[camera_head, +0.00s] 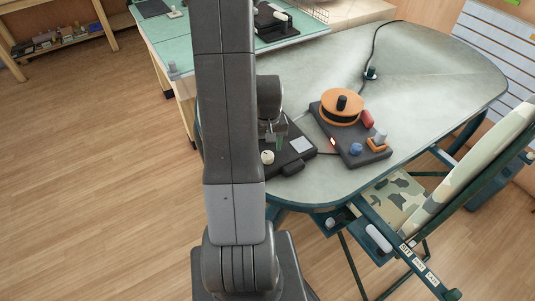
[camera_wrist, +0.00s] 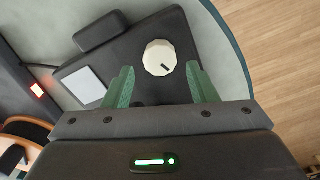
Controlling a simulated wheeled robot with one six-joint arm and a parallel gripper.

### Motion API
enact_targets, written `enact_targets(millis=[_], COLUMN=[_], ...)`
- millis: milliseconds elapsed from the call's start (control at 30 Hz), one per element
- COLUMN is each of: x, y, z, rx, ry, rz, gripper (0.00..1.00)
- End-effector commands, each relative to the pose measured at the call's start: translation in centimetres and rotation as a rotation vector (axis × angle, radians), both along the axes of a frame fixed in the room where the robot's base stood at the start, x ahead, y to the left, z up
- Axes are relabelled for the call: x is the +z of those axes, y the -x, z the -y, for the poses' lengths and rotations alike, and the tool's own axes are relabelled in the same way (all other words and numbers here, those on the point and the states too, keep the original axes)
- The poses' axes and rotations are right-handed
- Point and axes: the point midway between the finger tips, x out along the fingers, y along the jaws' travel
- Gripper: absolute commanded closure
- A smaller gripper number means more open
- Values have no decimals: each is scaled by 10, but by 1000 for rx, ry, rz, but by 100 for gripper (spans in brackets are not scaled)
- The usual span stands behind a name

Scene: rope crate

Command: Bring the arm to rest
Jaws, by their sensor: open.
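My arm stands upright in the middle of the head view, and its upper link hides part of the table. My gripper (camera_head: 274,140) is above the near left end of the grey-green table (camera_head: 425,65). In the wrist view, the green fingers of my gripper (camera_wrist: 163,82) are spread apart with nothing held between them. A dark flat box (camera_wrist: 120,50) lies below them, with a round cream knob (camera_wrist: 158,57) beyond the fingertips. I cannot tell how far the fingers are above the box.
A dark panel (camera_head: 374,156) with an orange disc (camera_head: 342,104) and small coloured knobs stands to the right of the box. A cable runs to the back. A folding camouflage chair (camera_head: 395,198) is at the right front. Wooden floor (camera_head: 100,200) is clear at left.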

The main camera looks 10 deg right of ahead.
Motion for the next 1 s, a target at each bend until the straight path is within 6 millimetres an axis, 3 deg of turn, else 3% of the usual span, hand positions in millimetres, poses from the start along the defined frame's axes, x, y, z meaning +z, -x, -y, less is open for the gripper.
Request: enact_targets(millis=[567,767,1000], x=[3,-16,-53], y=[0,0,0], z=[0,0,0], rx=[0,0,0], ry=[0,0,0], rz=[0,-2,-2], gripper=[48,48,48])
